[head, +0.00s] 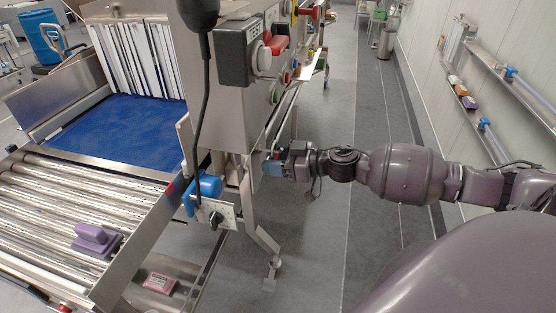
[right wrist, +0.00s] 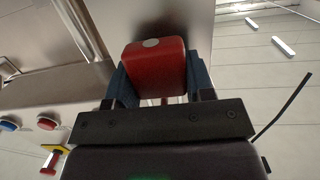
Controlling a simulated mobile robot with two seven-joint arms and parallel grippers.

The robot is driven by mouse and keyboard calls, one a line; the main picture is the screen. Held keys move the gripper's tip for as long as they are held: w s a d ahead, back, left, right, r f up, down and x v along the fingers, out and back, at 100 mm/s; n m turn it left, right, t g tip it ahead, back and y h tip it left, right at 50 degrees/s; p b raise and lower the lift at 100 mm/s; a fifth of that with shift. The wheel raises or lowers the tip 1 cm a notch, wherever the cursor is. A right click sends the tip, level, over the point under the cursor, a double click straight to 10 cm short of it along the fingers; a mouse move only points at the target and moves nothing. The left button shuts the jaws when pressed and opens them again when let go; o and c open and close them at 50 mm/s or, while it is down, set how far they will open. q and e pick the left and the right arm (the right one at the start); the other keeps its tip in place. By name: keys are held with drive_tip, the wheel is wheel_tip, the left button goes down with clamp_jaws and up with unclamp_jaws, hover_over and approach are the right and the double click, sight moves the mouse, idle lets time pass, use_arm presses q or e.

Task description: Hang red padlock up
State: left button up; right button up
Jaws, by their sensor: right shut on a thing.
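The red padlock (right wrist: 158,62) shows in the right wrist view as a red block with a pale round spot. It sits between the two dark blue fingers of my right gripper (right wrist: 160,82), which is shut on it. A metal panel of the machine is just beyond it. In the head view my right gripper (head: 272,167) is low beside the machine's right side, and the padlock cannot be made out clearly there. Whether its shackle touches anything is hidden. My left gripper is not in view.
The steel machine (head: 232,120) carries a control box (head: 236,55) with knobs. The roller conveyor (head: 60,205) holds a purple handled block (head: 96,239). The floor aisle (head: 330,110) is clear; shelves line the right wall.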

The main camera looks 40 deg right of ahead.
drive_tip(key=shift+w+a, duration=0.1)
drive_tip(key=shift+w, duration=0.05)
drive_tip(key=shift+f+b, duration=0.3)
drive_tip(key=shift+f, duration=0.5)
idle(0.6)
drive_tip(key=o, duration=1.3)
drive_tip(key=shift+o, duration=0.2)
drive_tip(key=shift+s+d, duration=0.3)
drive_tip(key=shift+s, duration=0.05)
drive_tip(key=b+v, duration=0.1)
drive_tip(key=v, duration=0.9)
